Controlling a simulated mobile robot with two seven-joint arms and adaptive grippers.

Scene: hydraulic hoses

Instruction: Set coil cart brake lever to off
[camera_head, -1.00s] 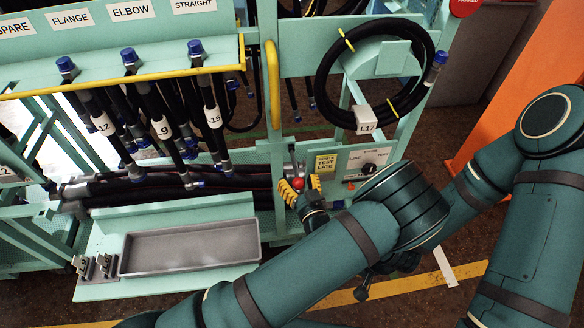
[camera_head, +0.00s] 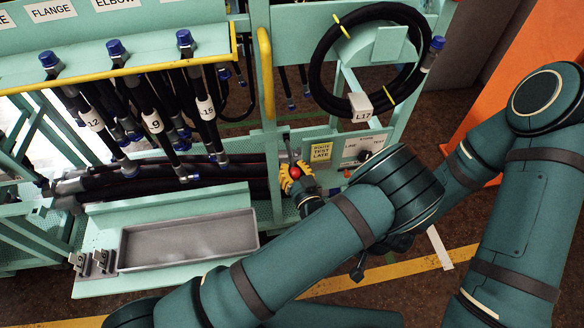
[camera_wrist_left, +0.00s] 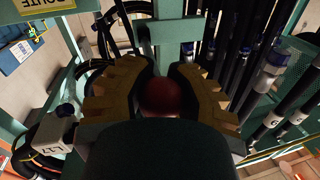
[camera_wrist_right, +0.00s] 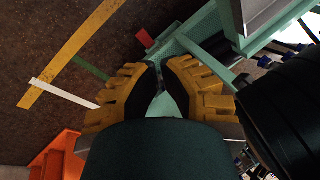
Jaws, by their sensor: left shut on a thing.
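The brake lever ends in a red ball knob (camera_head: 295,172), by the cart's teal post in the head view. The red knob (camera_wrist_left: 162,97) also shows between the fingers in the left wrist view. My left gripper (camera_head: 294,175) is shut on this knob, its yellow fingers on both sides. The lever's shaft is mostly hidden, and no off marking can be read. My right gripper (camera_wrist_right: 160,68) shows in the right wrist view with its fingertips close together and nothing clearly held. It is mostly hidden behind my arm in the head view.
Coiled hose L17 (camera_head: 322,75) hangs above. A grey tray (camera_head: 188,240) lies front left, below hanging hoses (camera_head: 155,122). A yellow handle (camera_head: 265,75) stands behind.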

